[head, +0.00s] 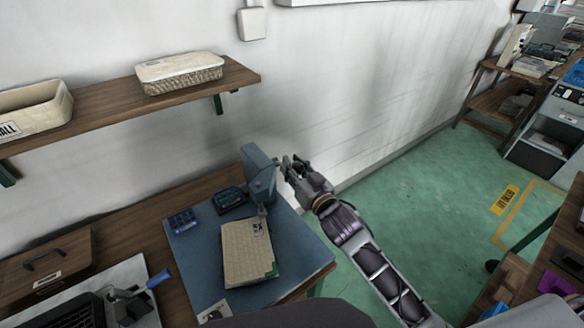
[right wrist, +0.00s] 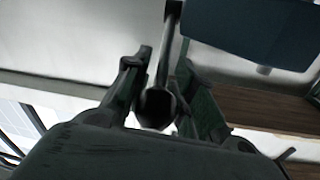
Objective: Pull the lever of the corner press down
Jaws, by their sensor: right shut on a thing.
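The corner press (head: 259,174) is a blue-grey upright machine at the back right of the blue mat (head: 190,262); its body also shows at the upper right of the right wrist view (right wrist: 250,30). The lever (right wrist: 169,45) is a thin grey rod ending in a dark round knob (right wrist: 157,107). My right gripper (head: 287,166) is at the press's right side. In the right wrist view its fingers (right wrist: 166,62) are on either side of the lever's end, shut on it. In the head view the lever is mostly hidden by the gripper. My left gripper is not in view.
A beige pad (head: 247,252) lies in front of the press, with dark blue trays (head: 229,199) to its left. A shelf (head: 110,112) with baskets hangs above. Green floor (head: 420,190) is clear to the right.

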